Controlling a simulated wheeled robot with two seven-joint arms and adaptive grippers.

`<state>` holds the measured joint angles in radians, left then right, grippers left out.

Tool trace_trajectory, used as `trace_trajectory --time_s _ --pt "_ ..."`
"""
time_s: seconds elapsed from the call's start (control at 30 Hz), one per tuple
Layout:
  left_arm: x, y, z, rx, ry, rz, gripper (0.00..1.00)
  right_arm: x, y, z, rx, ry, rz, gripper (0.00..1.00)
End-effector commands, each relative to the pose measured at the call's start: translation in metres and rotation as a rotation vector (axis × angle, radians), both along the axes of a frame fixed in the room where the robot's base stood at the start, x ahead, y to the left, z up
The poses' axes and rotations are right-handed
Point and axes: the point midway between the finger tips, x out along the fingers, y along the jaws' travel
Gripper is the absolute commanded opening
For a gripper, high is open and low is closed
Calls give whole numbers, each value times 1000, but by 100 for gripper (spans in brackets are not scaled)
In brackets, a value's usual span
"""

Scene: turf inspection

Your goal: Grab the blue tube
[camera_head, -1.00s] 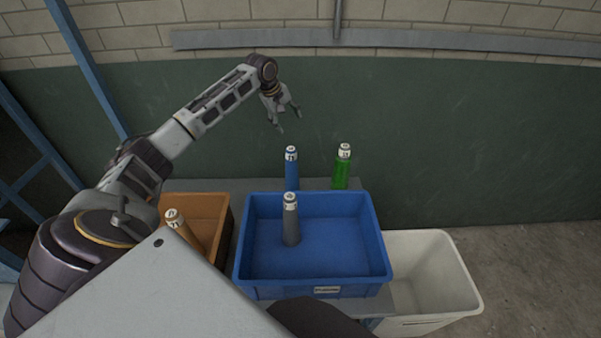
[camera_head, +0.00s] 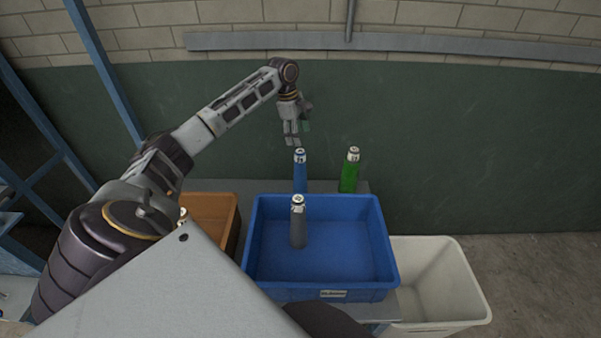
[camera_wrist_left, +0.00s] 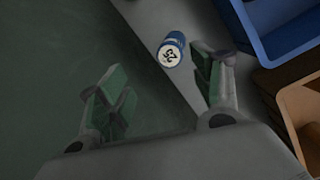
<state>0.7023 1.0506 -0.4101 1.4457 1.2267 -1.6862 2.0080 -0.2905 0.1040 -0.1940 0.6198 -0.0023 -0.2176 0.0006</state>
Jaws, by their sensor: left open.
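The blue tube (camera_head: 300,172) stands upright on the grey table behind the blue crate, with a white marked cap. My left gripper (camera_head: 292,139) is open and empty, pointing down just above the tube's cap in the head view. In the left wrist view, the tube (camera_wrist_left: 171,50) is seen from its cap end. It lies beyond the fingertips, nearer the right finger, and the gripper (camera_wrist_left: 160,92) is apart from it. My right gripper is not in view.
A green tube (camera_head: 349,172) stands to the right of the blue one. A grey tube (camera_head: 298,224) stands in the blue crate (camera_head: 384,262). An orange-brown crate (camera_head: 228,222) is at left, a white bin (camera_head: 462,285) at right. A dark green wall (camera_head: 480,140) stands close behind.

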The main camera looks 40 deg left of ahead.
Motion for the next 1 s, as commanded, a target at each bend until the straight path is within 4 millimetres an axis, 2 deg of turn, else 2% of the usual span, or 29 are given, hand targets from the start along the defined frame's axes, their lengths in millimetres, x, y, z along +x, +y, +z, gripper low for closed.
trace_trajectory --time_s 0.2,0.5,1.0 --pt "-10 1 -1 -20 68 171 65 0 0 0 0 0 0 63" --pt "-13 1 -2 -39 100 344 65 0 0 0 0 -1 0 63" --pt "-13 1 -3 -41 102 365 65 0 0 0 0 0 0 63"
